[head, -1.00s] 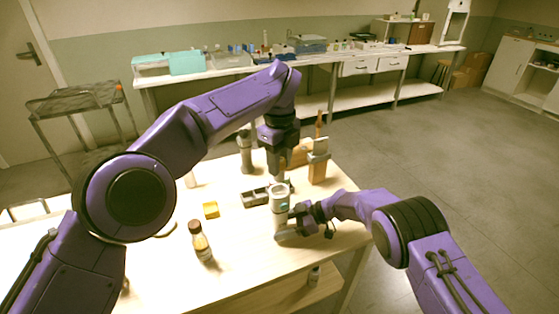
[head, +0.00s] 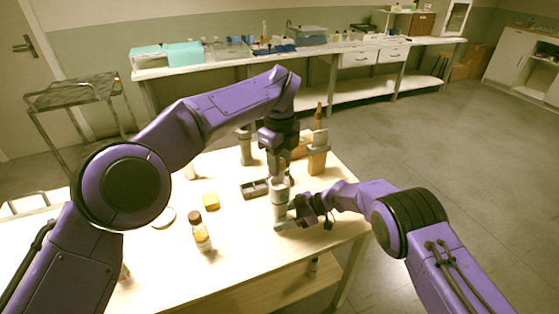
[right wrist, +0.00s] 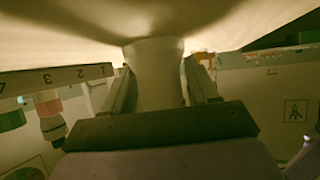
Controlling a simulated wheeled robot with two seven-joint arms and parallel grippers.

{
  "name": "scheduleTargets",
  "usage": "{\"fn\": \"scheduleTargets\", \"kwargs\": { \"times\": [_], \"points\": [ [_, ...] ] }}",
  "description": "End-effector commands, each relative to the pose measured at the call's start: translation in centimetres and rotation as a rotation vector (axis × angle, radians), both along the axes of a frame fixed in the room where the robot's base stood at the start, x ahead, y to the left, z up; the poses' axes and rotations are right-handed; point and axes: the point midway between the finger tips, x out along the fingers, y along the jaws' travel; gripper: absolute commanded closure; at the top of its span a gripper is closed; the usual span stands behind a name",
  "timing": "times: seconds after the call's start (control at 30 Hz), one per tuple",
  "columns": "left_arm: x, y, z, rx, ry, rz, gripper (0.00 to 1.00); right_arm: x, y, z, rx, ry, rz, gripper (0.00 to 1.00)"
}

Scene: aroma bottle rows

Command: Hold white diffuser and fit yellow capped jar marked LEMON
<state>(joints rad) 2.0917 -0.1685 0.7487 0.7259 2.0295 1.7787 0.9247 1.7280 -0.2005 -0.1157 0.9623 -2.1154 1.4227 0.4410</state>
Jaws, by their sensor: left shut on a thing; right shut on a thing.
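The white diffuser (head: 279,207) stands upright near the table's right front edge. My right gripper (head: 290,214) is shut on its side. In the right wrist view the pale diffuser body (right wrist: 155,75) sits between the two fingers (right wrist: 160,88). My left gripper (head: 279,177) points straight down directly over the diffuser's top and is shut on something. The held thing is mostly hidden by the fingers, so I cannot read a LEMON label or see a yellow cap. I cannot tell whether it touches the diffuser or sits in it.
A brown-capped amber bottle (head: 202,237), a yellow block (head: 210,201) and a white dish (head: 163,217) are to the left. A dark tray (head: 254,190) lies just behind. A grey cylinder (head: 245,150) and a wooden holder (head: 317,160) stand farther back.

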Motion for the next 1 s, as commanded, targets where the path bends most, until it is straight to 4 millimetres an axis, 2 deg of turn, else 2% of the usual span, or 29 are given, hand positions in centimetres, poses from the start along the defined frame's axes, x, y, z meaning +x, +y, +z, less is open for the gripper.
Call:
{"fn": "scheduleTargets", "kwargs": {
  "times": [0.47,1.0],
  "points": [
    [0.0,0.0,0.0,0.001,-0.001,0.0,0.94,0.0,0.0,0.0,-0.001,0.0,0.0,0.58],
    [0.0,0.0,-2.4,0.0,0.0,0.0,0.94,0.0,0.0,0.0,-0.001,0.0,0.0,0.58]
  ]
}}
